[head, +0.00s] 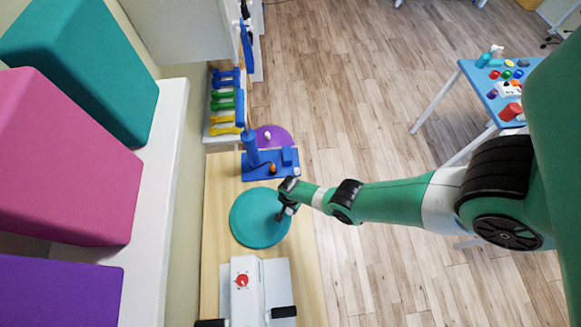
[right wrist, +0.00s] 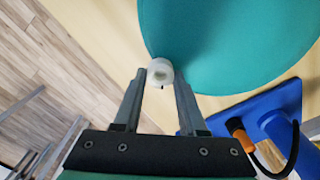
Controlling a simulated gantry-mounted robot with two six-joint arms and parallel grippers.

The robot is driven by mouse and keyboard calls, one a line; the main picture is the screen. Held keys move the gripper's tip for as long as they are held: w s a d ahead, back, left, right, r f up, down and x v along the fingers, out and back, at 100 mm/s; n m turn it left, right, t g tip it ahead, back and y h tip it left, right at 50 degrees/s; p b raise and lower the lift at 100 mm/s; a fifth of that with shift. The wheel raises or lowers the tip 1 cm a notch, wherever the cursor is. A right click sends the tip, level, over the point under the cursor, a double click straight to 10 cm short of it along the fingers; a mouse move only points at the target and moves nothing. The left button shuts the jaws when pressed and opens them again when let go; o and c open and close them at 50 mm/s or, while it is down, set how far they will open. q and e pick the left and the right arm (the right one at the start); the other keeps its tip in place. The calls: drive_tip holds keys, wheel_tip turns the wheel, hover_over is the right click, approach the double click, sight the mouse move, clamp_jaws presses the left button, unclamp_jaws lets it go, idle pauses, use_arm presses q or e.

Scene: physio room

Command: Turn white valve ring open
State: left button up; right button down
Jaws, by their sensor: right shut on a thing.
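A round teal cushion (head: 258,218) lies flat on the wooden bench; in the right wrist view the cushion (right wrist: 225,40) fills the upper middle. The white valve ring (right wrist: 160,72), with a hole in its middle, sits at the cushion's edge. My right gripper (right wrist: 160,80) is shut on the ring, one finger on each side. In the head view my right gripper (head: 282,214) is at the cushion's right edge, and it hides the ring there. My left gripper is in neither view.
A blue pump (head: 251,150) on a blue base stands just beyond the cushion, with an orange part and a dark hose. A purple disc (head: 275,143) lies behind it. A grey-white device with a red dial (head: 242,280) stands nearer. Colored dumbbells (head: 224,105) sit on a rack.

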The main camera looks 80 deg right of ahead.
drive_tip(key=shift+n, duration=1.1)
drive_tip(key=shift+c, duration=2.3)
unclamp_jaws()
